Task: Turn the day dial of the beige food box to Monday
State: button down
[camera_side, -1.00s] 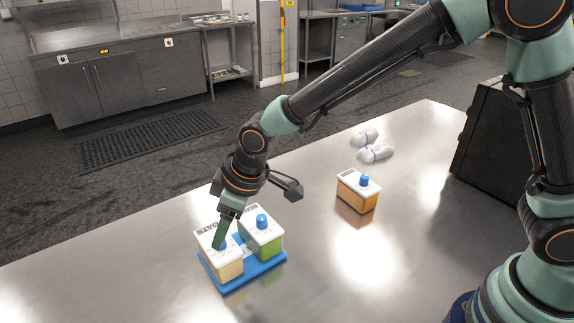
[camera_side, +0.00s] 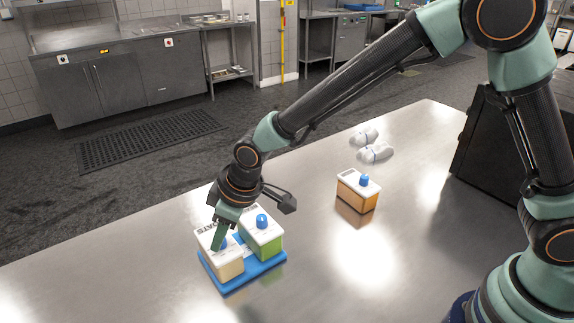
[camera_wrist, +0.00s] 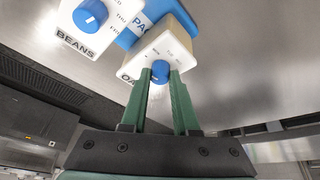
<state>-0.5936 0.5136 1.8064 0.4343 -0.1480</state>
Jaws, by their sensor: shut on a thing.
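The beige food box (camera_side: 226,267) stands upright on a blue tray (camera_side: 262,272), with a white lid lettered "OATS" in the side view. Its blue day dial (camera_wrist: 160,70) sits on the lid. My gripper (camera_wrist: 160,76) is shut on this dial, with one green finger on each side of it. In the side view my gripper (camera_side: 219,243) reaches down to the lid and hides most of the dial. Some day letters show on the lid in the wrist view, but they are too small to tell which day the dial points to.
A green box (camera_side: 264,244) with a blue dial, lettered "BEANS" in the wrist view (camera_wrist: 90,25), stands close beside it on the tray. An orange box (camera_side: 357,194) stands farther right, with white wrapped items (camera_side: 374,152) behind. The table between is clear.

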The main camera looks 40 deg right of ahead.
jog(key=m, duration=0.4)
jog(key=shift+s+a, duration=0.1)
jog(key=shift+s, duration=0.05)
jog(key=shift+f, duration=0.1)
jog(key=c, duration=0.7)
grip_release()
jog(key=shift+s+r, duration=0.1)
jog(key=shift+r, duration=0.5)
jog(key=v, duration=1.1)
